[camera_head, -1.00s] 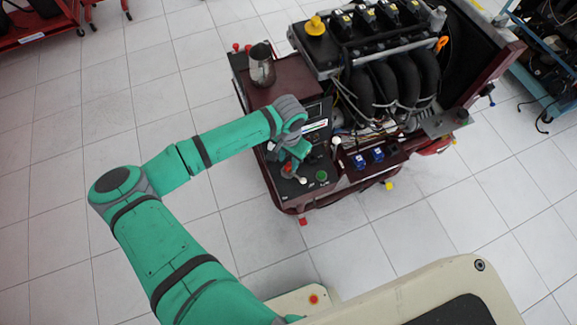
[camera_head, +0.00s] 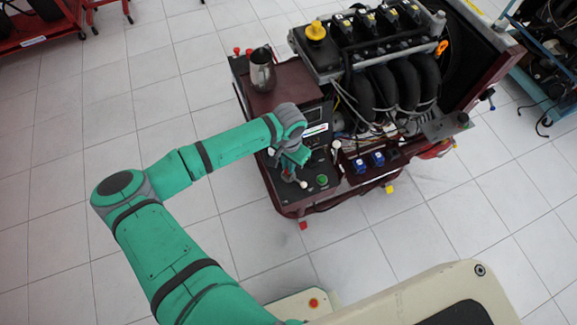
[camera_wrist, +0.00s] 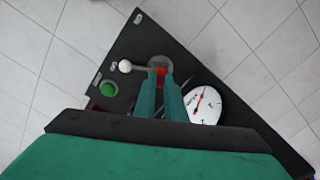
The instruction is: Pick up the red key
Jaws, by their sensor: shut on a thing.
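The red key (camera_wrist: 160,71) shows in the wrist view as a small red piece at the fingertips, over a round grey fitting on the black control panel (camera_wrist: 140,38). My gripper (camera_wrist: 160,82) is shut on the key, with its two green fingers on either side. The fingers hide part of the key. In the head view my gripper (camera_head: 292,170) is down at the front part of the panel, and the key is mostly hidden there.
A white-knobbed lever (camera_wrist: 124,66) and a green button (camera_wrist: 108,89) are left of the fingers in the wrist view. A round gauge (camera_wrist: 205,105) is at their right. The engine (camera_head: 385,75) and a metal jug (camera_head: 262,70) stand behind the panel.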

